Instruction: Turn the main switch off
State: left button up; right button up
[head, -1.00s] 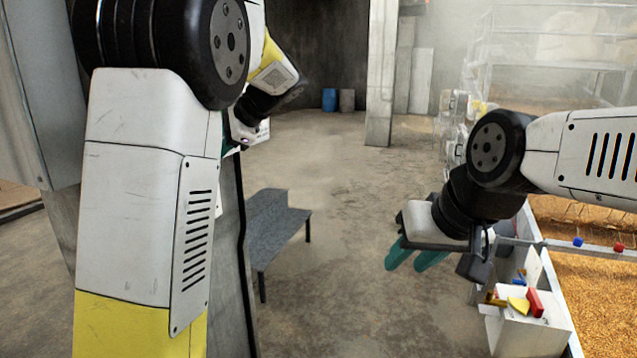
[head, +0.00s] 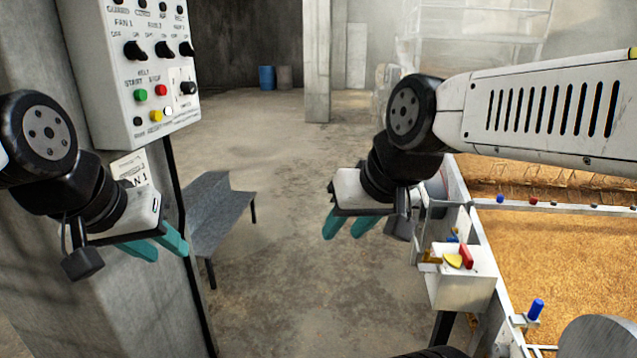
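A white control panel (head: 140,75) is mounted on the concrete pillar at upper left in the head view. It carries several black rotary knobs, a green and a red button, and small lamps. A black knob (head: 187,88) on a separate pale plate sits at the panel's right; it may be the main switch, but its label is too small to read. My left gripper (head: 160,246) is below the panel, apart from it, with teal fingers spread and empty. My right gripper (head: 347,225) is mid-picture, far from the panel, with its teal fingers apart and empty.
A grey bench (head: 215,210) stands beyond the pillar. At right, a grain bed (head: 560,250) has a white box (head: 462,290) with small coloured parts at its corner. A placard (head: 130,168) hangs below the panel. The middle floor is clear.

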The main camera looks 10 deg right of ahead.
aim_at(455, 261)
jog(key=z, duration=1.55)
jog(key=i+j+u, duration=0.2)
jog(key=i+u, duration=0.55)
jog(key=i, duration=0.2)
